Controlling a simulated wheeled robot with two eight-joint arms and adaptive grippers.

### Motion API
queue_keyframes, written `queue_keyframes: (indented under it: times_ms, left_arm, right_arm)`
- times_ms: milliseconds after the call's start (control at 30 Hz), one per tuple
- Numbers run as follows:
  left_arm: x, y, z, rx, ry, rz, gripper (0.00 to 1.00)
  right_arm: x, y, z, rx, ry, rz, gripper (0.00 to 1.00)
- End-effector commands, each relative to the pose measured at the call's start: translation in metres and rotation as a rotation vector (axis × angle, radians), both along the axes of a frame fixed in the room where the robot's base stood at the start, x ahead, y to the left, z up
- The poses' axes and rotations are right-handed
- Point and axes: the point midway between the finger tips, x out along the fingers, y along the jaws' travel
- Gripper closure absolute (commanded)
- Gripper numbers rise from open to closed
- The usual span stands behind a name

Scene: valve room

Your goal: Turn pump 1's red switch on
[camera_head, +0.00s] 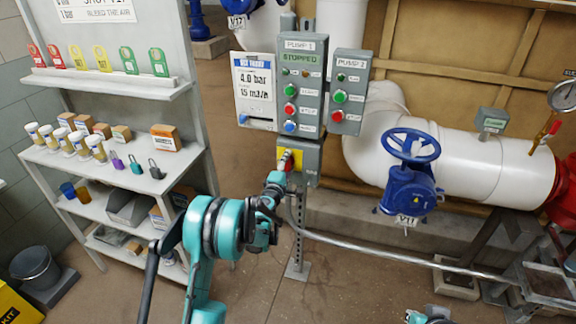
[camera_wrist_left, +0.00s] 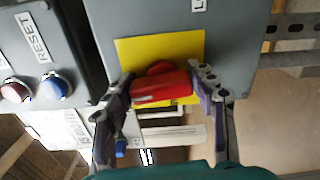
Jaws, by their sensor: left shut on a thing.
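The pump 1 panel (camera_head: 301,85) is a grey box with a green display reading STOPPED. Below it, a grey box carries a yellow plate (camera_head: 296,157) with the red switch (camera_head: 289,164). My left gripper (camera_head: 285,175) is at this switch, partly hiding it. In the left wrist view the red switch handle (camera_wrist_left: 160,88) lies crosswise between the two fingertips of my left gripper (camera_wrist_left: 165,86), in front of the yellow plate (camera_wrist_left: 150,50). The gripper is shut on the handle. At the bottom edge, a small part of my right arm shows; its jaws cannot be made out.
The pump 2 panel (camera_head: 349,90) is right beside pump 1's. A blue valve wheel (camera_head: 411,146) on a white pipe (camera_head: 480,165) stands to the right. A shelf unit (camera_head: 110,85) with tags, cups and padlocks is at left. A grey hose (camera_head: 385,255) runs from the panel post.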

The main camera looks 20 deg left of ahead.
Motion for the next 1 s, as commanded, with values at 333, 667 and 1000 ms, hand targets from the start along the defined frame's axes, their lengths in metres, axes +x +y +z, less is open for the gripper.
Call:
queue_keyframes:
  times_ms: [333, 667, 1000]
  left_arm:
    - [0.0004, -0.0011, -0.0003, 0.111, -0.004, -0.001, 0.73]
    - [0.0004, -0.0012, -0.0004, 0.126, -0.004, -0.001, 0.73]
    - [0.0003, -0.0010, -0.0005, 0.125, -0.004, -0.001, 0.22]
  right_arm:
    - [0.0001, 0.0000, -0.0027, 0.000, 0.000, 0.000, 1.00]
    - [0.0000, 0.0000, -0.0028, 0.000, 0.000, 0.000, 1.00]
    - [0.0000, 0.0000, -0.0028, 0.000, 0.000, 0.000, 1.00]
